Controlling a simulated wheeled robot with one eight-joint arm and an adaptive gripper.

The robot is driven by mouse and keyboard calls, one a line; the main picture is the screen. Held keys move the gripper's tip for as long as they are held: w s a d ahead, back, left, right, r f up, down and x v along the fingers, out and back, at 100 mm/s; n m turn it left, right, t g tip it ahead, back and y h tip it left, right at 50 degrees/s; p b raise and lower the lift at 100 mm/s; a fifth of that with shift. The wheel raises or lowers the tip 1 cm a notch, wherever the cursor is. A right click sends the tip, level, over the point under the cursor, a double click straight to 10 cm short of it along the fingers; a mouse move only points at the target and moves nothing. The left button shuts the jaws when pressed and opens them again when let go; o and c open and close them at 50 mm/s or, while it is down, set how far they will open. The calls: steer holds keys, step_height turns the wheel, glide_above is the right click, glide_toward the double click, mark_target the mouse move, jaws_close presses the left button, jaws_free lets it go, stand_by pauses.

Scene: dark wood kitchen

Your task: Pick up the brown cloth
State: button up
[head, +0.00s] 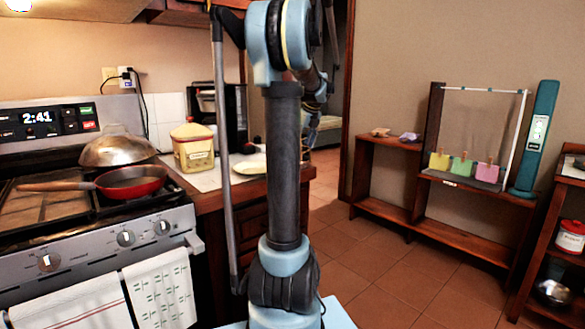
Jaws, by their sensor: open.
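A small tan-brown crumpled piece (380,132), which looks like the brown cloth, lies on the left top of the low wooden shelf by the back wall. A purple crumpled piece (410,137) lies just to its right. My arm rises through the middle of the view and bends down behind its own upright link.
The wooden shelf (383,208) also bears a rack with several clipped coloured cards and a teal upright device (535,138). A stove with a red pan (131,182) and a counter stand left. Tiled floor (375,268) lies open before the shelf. Another shelf stands at the right edge.

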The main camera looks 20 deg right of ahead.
steer(key=x, duration=0.8)
steer(key=shift+w+f, duration=0.2)
steer(key=shift+f, duration=0.15)
steer(key=c, duration=1)
